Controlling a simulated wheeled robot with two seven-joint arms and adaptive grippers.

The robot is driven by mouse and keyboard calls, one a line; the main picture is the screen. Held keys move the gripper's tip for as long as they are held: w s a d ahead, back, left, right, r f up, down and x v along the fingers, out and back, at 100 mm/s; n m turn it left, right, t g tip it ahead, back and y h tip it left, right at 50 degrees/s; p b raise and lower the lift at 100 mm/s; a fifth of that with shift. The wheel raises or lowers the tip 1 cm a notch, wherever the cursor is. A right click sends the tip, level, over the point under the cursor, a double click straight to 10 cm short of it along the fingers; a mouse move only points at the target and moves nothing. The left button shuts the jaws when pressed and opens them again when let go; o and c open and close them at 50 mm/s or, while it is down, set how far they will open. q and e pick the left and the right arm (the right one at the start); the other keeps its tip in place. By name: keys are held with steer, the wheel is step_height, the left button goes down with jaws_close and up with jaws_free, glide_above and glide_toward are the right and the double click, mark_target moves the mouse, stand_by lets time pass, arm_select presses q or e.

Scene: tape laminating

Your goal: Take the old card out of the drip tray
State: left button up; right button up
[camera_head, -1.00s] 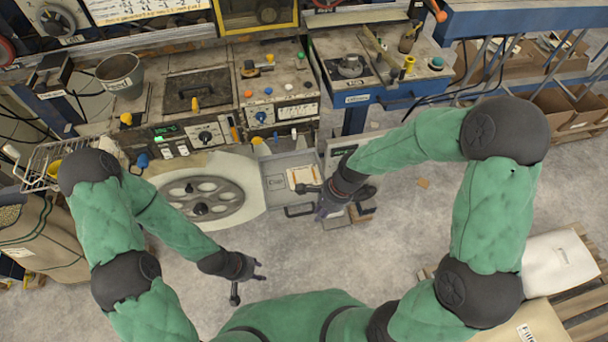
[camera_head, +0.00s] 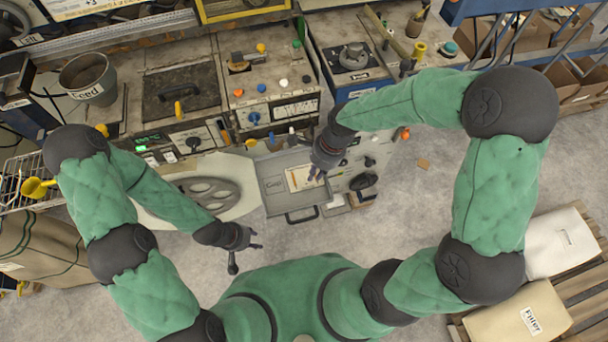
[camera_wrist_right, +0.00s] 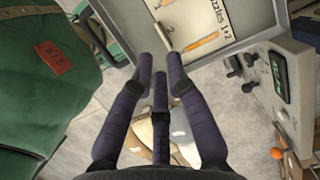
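The grey drip tray (camera_head: 275,202) sticks out low at the front of the machine. A cream card (camera_head: 298,180) with an orange edge lies in it; in the right wrist view the card (camera_wrist_right: 211,14) carries printed text and a slim orange thing (camera_wrist_right: 203,42) lies over it. My right gripper (camera_head: 318,176) is over the tray's right side, close to the card's right edge. In the right wrist view its fingers (camera_wrist_right: 159,62) are apart with nothing between them.
A control panel with black knobs (camera_head: 363,181) stands just right of the tray. A large grey wheel (camera_head: 210,192) is on its left. A bucket (camera_head: 88,78) and control boxes are behind. Sacks on a pallet (camera_head: 520,325) lie at right. The floor in front is open.

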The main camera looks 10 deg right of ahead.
mark_target(306, 190)
steer(key=x, duration=0.2)
steer(key=shift+w+f, duration=0.1)
steer(key=shift+f, duration=0.2)
steer(key=b+x, duration=0.2)
steer(key=x, duration=0.3)
steer(key=shift+d+f+b, duration=0.1)
steer(key=shift+d+b, duration=0.05)
steer(key=shift+b, duration=0.15)
jaws_close()
